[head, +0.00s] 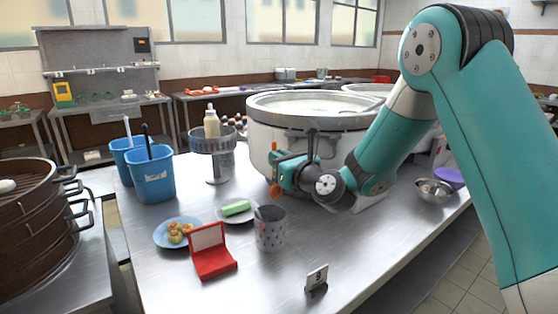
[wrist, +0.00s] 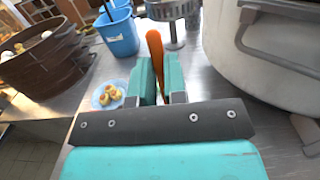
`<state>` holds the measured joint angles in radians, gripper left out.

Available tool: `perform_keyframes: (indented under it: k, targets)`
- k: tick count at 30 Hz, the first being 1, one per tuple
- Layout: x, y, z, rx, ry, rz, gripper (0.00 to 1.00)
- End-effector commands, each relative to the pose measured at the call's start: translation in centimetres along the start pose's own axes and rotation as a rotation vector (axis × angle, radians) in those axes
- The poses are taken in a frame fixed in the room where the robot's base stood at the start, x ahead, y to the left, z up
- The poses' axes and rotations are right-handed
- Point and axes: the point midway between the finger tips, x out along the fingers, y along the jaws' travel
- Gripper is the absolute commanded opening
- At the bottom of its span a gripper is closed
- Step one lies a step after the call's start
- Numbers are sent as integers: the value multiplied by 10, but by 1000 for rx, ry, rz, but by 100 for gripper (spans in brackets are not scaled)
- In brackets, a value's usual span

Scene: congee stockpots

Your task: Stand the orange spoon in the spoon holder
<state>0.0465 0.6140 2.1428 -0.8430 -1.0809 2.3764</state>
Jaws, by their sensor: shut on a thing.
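The orange spoon (head: 275,190) is held by my gripper (head: 278,166), which is shut on it in front of the large stockpot. In the head view the spoon looks roughly upright, its wider orange end below the jaws. In the wrist view the orange spoon (wrist: 155,46) sticks out between the teal jaws of my gripper (wrist: 160,80). The spoon holder (head: 271,230), a perforated metal cylinder, stands on the steel table, nearer the camera and below the gripper. A grey utensil shows at its mouth. I cannot make out the holder in the wrist view.
The large stockpot (head: 290,148) stands close behind my gripper. A plate with a green block (head: 236,208), a red open box (head: 212,252), a blue plate (head: 162,238) and a number sign (head: 317,278) surround the holder. Blue buckets (head: 154,178) stand left. The table's front right is clear.

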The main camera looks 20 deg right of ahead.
Motion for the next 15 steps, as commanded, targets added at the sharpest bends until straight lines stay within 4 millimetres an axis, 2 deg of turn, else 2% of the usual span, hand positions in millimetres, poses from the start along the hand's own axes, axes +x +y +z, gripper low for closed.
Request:
perform_keyframes:
  k: [3,5,15]
  targets:
    - [0,0,-13,-1,0,0,0]
    - [0,0,-8,0,0,0,0]
    - [0,0,-11,0,1,0,0]
